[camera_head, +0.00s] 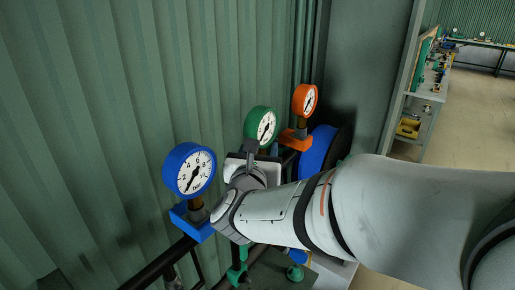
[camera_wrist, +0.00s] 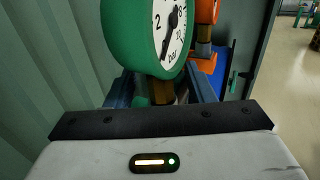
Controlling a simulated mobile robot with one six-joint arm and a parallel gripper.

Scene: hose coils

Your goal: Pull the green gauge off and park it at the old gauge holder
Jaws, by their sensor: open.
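The green gauge (camera_head: 262,124), with a white dial, stands upright between a blue gauge and an orange gauge in the head view. In the wrist view the green gauge (camera_wrist: 143,42) fills the upper middle, close to my gripper. My gripper (camera_wrist: 163,90) is open, with one finger on each side of the gauge's brass-coloured stem (camera_wrist: 162,93). Whether the fingers touch the stem cannot be told. In the head view my gripper (camera_head: 259,158) is just below the green dial, and my wrist hides the gauge's mount. I cannot pick out the old gauge holder for certain.
The blue gauge (camera_head: 189,170) stands on a blue bracket (camera_head: 192,222) close to the left of my wrist. The orange gauge (camera_head: 305,100) stands on an orange bracket (camera_head: 295,140) behind. A corrugated green wall (camera_head: 100,110) runs close along the left. A shelf (camera_head: 425,105) is far right.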

